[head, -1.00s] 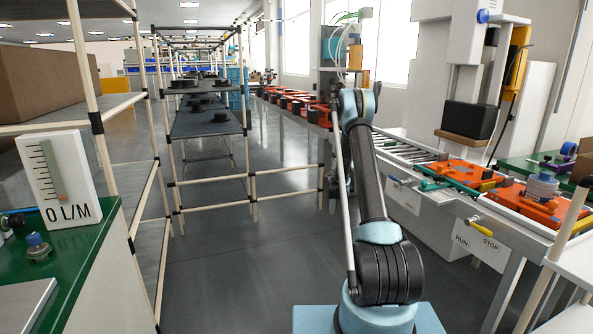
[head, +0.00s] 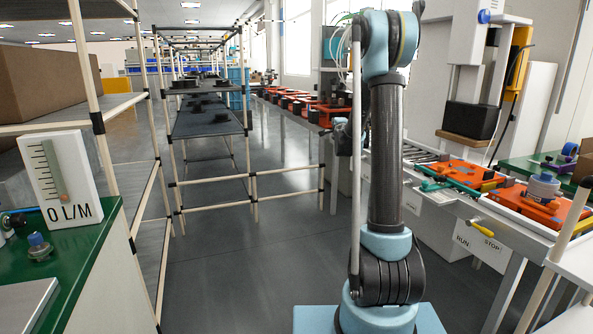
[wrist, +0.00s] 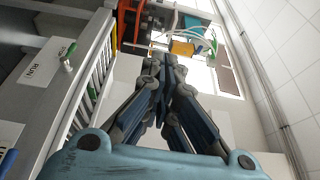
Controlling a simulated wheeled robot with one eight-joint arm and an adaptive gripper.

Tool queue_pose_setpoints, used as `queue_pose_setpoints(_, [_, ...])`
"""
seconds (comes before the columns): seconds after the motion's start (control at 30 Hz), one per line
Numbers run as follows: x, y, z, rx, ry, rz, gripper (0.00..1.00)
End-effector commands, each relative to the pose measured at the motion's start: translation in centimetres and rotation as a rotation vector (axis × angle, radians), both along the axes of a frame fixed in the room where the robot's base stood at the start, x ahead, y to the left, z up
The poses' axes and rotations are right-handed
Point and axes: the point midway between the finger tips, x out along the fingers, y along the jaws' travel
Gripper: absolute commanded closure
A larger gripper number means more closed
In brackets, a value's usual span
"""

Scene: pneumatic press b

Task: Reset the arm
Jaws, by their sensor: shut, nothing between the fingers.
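My gripper (wrist: 164,62) points away from the wrist camera, its dark grey and blue fingers closed together at the tips. Nothing shows between them. In the head view my arm stands nearly upright in the middle, with its elbow high near the top edge. The gripper is mostly hidden behind the arm there. The fingers look free of the machinery, with a conveyor side and a RUN label (wrist: 42,66) to their left in the wrist view.
At right, a roller conveyor carries orange trays (head: 471,174); a yellow lever (head: 481,228) sits by the RUN/STOP plate (head: 478,244). A black block (head: 470,120) is under the press. Shelving (head: 207,122) stands left. A 0 L/M gauge (head: 60,180) is on the green bench. Floor between is clear.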

Motion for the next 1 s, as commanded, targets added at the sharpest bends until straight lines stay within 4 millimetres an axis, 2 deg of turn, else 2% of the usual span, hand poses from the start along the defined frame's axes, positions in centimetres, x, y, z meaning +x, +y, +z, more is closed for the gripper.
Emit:
queue_pose_setpoints(0.2, [-5.2,2.2,0.7,-0.17,0.117,0.102,1.0])
queue_pose_setpoints(0.47, [-12.3,4.0,-0.2,-0.38,0.258,0.225,1.0])
queue_pose_setpoints(0.77, [-21.7,5.3,-2.8,-0.615,0.421,0.375,1.0])
queue_pose_setpoints(1.0, [-29.8,5.4,-5.9,-0.791,0.553,0.501,1.0])
